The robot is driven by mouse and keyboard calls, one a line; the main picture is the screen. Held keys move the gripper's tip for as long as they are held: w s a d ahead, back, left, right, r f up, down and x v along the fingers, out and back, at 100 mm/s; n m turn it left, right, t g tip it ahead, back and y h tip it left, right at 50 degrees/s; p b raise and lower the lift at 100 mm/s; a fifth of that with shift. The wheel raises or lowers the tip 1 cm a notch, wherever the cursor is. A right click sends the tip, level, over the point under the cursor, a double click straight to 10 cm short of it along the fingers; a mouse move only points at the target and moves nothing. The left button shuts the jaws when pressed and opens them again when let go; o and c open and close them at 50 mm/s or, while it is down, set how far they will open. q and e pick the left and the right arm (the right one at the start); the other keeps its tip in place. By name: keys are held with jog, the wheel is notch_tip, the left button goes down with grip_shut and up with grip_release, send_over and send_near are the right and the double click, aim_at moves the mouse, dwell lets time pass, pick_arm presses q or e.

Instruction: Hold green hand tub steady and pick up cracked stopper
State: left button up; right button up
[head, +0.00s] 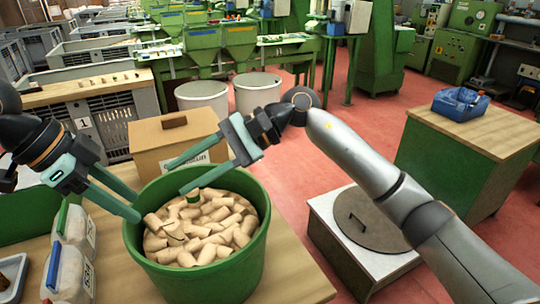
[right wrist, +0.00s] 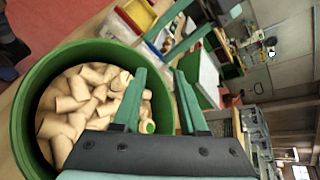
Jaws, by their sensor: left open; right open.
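The green tub (head: 210,283) stands on the wooden table, filled with cork stoppers; it also shows in the right wrist view (right wrist: 22,125). One stopper with a green patch (head: 193,197) lies at the tub's far side; a green-ended stopper shows in the right wrist view (right wrist: 147,127). I cannot make out a crack on any stopper. My left gripper (head: 138,208) is open at the tub's left rim; I cannot tell whether its fingers straddle the wall. My right gripper (head: 176,180) is open and empty above the tub's far rim; its fingers also show in the right wrist view (right wrist: 159,72).
A cardboard box (head: 150,150) stands behind the tub. Lidded clear containers (head: 72,252) stand left of it, with a small tray (head: 12,275) beyond. Bare tabletop (head: 292,280) lies to the tub's right. A metal-topped bin (head: 365,220) and a green cabinet (head: 440,165) stand further right.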

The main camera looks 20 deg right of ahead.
jog(key=s+d+f+n+h, duration=0.1)
jog(key=d+f+n+h, duration=0.1)
jog(key=d+n+h, duration=0.3)
jog(key=n+h, duration=0.2)
jog(key=h, duration=0.5)
send_near(266, 205)
jog(key=f, duration=0.7)
jog(key=a+f, duration=0.1)
jog(key=f, duration=0.3)
jog(key=shift+s, duration=0.2)
grip_shut()
dwell(0.6)
